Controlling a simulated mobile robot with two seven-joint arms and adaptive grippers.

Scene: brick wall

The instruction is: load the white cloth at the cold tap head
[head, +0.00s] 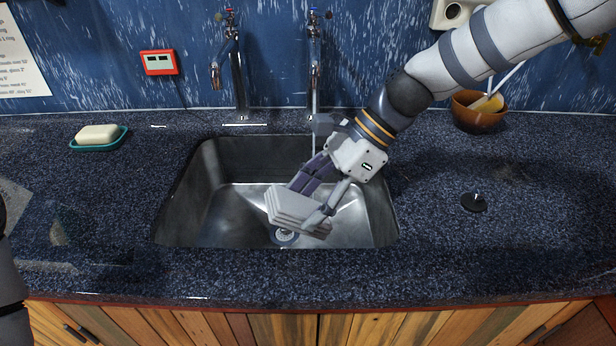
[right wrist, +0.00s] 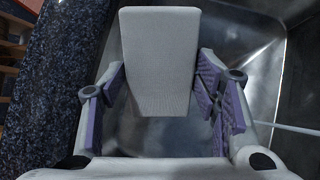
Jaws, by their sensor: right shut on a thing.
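The white cloth (head: 290,211) is a folded, layered pad held over the sink basin. My right gripper (head: 311,200) is shut on it, with a finger on each side. In the right wrist view the cloth (right wrist: 160,60) stands out flat between the purple-padded fingers (right wrist: 160,95). The cold tap (head: 315,65), with a blue-marked head (head: 313,13), is on the wall behind the sink. A thin pale line, seemingly running water, drops from its spout behind my right gripper. The cloth is in front of and below this tap, apart from it. My left gripper is out of view.
The steel sink (head: 190,200) has a drain (head: 284,237) just below the cloth. The red-marked tap (head: 232,65) stands to the left. Soap (head: 97,134) in a green dish is on the left counter; a wooden bowl (head: 478,118) and black plug (head: 474,203) are on the right.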

